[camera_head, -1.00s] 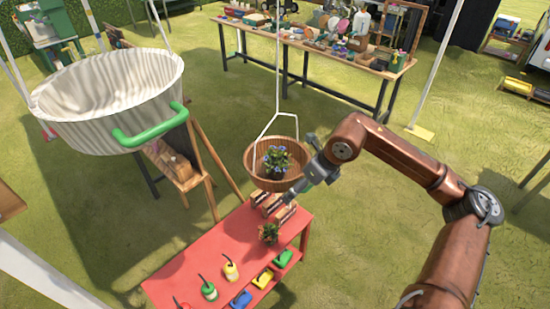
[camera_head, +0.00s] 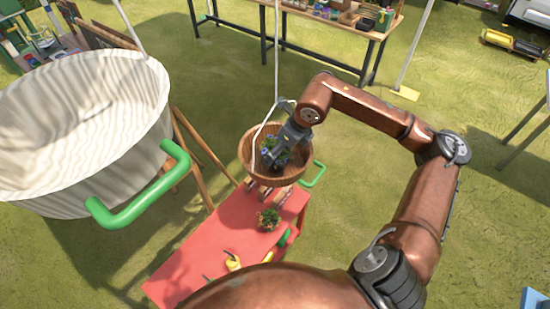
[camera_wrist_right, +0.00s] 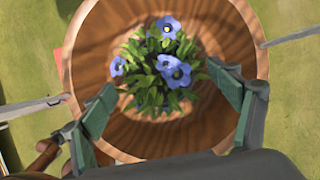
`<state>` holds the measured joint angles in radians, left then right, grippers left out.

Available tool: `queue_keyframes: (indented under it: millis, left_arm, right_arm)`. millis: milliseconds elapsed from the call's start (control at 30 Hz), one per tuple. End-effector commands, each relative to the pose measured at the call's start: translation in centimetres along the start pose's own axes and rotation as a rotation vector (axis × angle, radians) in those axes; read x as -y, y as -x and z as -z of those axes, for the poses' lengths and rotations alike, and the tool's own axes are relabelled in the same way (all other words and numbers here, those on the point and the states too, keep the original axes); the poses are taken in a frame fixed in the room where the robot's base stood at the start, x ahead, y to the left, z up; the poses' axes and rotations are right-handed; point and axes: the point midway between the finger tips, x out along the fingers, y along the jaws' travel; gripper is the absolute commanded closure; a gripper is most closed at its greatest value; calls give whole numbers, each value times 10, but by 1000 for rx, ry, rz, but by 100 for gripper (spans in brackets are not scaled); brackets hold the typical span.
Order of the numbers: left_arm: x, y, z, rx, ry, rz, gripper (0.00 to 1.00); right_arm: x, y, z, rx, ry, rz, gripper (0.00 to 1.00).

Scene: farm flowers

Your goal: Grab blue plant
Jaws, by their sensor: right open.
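The blue plant (camera_head: 272,154), with blue flowers and green leaves, sits in a hanging wooden bowl (camera_head: 251,168). In the right wrist view the blue plant (camera_wrist_right: 158,68) lies between the two fingers. The wooden bowl (camera_wrist_right: 205,40) shows around it there. My right gripper (camera_head: 277,158) reaches down into the bowl and partly hides the plant. In the right wrist view my right gripper (camera_wrist_right: 168,98) is open, with a green-padded finger on either side of the leaves. Whether the pads touch the leaves is unclear. My left gripper is not in view.
A red table (camera_head: 225,235) stands below the bowl, with another potted plant (camera_head: 268,219) and a yellow bottle (camera_head: 232,261) on it. A large white basket (camera_head: 80,130) with a green handle is at left. A long workbench (camera_head: 310,18) stands behind.

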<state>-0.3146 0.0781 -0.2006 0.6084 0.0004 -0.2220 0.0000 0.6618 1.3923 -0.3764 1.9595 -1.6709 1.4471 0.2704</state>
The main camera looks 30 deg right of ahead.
Motion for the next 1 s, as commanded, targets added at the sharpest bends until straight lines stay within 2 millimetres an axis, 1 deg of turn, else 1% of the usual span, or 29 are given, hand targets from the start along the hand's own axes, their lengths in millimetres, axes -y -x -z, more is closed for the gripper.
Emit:
queue_keyframes:
  millis: [33,133,233,400,533,800,1000]
  left_arm:
    - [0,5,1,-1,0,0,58]
    - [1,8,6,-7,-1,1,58]
    - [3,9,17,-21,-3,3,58]
    - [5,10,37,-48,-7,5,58]
    - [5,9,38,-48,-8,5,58]
    - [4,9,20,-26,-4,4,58]
    - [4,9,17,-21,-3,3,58]
  right_arm:
    - [0,-7,0,-2,-2,-4,18]
    - [1,-22,0,-2,-1,-4,18]
    - [0,-33,-1,0,0,-4,18]
    - [1,-39,-2,0,2,-2,18]
    - [0,-39,-2,0,3,-2,18]
    - [0,-39,-2,0,4,-3,36]
    - [0,-39,-2,0,4,-3,50]
